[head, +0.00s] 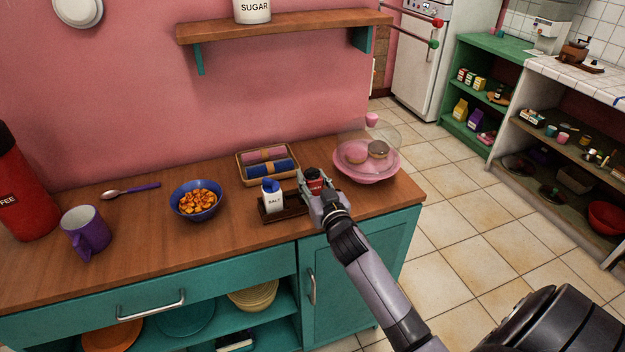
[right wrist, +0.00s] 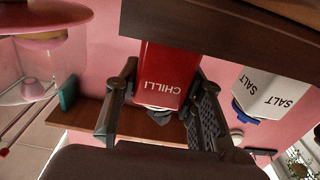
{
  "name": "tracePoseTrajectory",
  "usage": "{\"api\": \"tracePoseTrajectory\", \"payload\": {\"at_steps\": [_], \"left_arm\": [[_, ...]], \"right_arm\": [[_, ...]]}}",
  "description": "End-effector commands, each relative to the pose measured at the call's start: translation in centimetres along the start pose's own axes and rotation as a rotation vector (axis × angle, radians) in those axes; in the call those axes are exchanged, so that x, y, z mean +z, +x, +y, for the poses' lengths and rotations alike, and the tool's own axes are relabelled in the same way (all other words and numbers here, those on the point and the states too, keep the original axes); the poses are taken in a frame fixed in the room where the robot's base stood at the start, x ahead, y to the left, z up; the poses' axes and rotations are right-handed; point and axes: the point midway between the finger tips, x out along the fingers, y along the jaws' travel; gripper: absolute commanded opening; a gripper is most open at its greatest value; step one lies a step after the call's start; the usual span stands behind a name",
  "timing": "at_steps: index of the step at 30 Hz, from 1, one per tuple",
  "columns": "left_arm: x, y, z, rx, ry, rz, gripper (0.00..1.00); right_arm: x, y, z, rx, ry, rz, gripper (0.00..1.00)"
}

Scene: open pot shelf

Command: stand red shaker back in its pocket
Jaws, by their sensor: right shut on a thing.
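The red shaker (head: 314,180), lettered CHILLI, is between the fingers of my right gripper (head: 316,194), which is shut on it. In the right wrist view, which is upside down, the shaker (right wrist: 165,72) looks upright, and its base end meets the edge of the dark wooden rack (right wrist: 215,28). I cannot tell whether its base is inside the pocket. The rack (head: 284,216) lies on the counter, its right part hidden by my gripper. The white salt shaker (head: 272,200) with a blue top stands in the rack's left part. My left gripper is not in view.
A pink cake stand (head: 367,171) with a clear dome stands close right of my gripper. A basket with rolled cloths (head: 268,163) lies behind the rack. A blue bowl of food (head: 197,201) and a purple mug (head: 86,232) stand to the left. Bare counter lies between them.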

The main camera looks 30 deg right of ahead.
Motion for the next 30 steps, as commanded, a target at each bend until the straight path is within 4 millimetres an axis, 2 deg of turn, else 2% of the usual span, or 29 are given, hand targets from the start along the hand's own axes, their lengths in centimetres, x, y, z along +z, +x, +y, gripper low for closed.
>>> {"api": "tracePoseTrajectory", "payload": {"at_steps": [18,19,28,30], "left_arm": [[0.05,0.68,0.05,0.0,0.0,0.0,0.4],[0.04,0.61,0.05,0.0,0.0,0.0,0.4],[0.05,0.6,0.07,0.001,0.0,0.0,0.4],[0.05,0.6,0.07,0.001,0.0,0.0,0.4]], "right_arm": [[0.94,0.0,0.0,0.0,0.001,0.001,0.03],[0.85,0.0,0.0,0.0,0.0,0.001,0.38],[0.88,0.0,0.01,0.0,0.0,0.0,0.58],[0.88,0.0,0.01,0.0,0.0,0.0,0.59]]}}
